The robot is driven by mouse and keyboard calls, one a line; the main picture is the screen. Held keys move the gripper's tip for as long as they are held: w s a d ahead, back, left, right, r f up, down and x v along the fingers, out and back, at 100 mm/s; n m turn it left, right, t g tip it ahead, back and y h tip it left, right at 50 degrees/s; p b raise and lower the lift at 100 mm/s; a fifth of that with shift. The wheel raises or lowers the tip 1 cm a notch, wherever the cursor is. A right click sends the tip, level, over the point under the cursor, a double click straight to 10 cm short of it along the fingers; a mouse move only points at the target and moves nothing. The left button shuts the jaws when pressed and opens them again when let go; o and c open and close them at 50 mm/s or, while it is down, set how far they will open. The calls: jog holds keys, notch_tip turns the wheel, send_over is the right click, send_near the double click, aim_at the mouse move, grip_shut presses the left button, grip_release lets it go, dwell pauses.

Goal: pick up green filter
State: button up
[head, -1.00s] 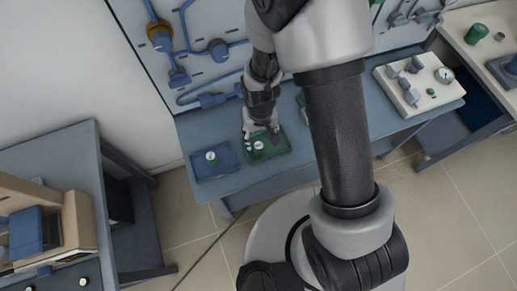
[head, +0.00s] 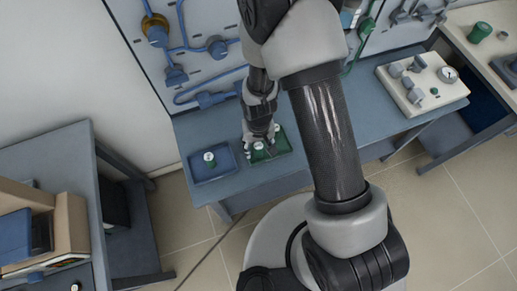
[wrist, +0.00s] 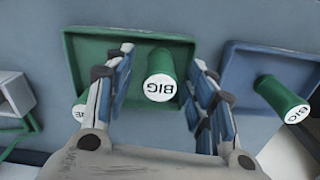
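A green filter (wrist: 160,78) with a white end marked "BIG" is at the green tray (wrist: 85,55); it also shows in the head view (head: 258,146). My gripper (wrist: 160,95) is open above the green tray (head: 284,141), its blue-padded fingers on either side of this filter with visible gaps. A second green filter (wrist: 280,97), also marked "BIG", is in the blue tray (wrist: 235,68) to the right. In the head view this second filter (head: 210,160) is in the blue tray (head: 198,172) on the left.
Another green piece with a white marked end (wrist: 80,108) is partly hidden behind the left finger. The blue bench (head: 240,190) is clear in front of the trays. A pipe panel (head: 205,75) rises behind. A white gauge box (head: 420,85) sits to the right.

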jog(key=c, duration=1.1)
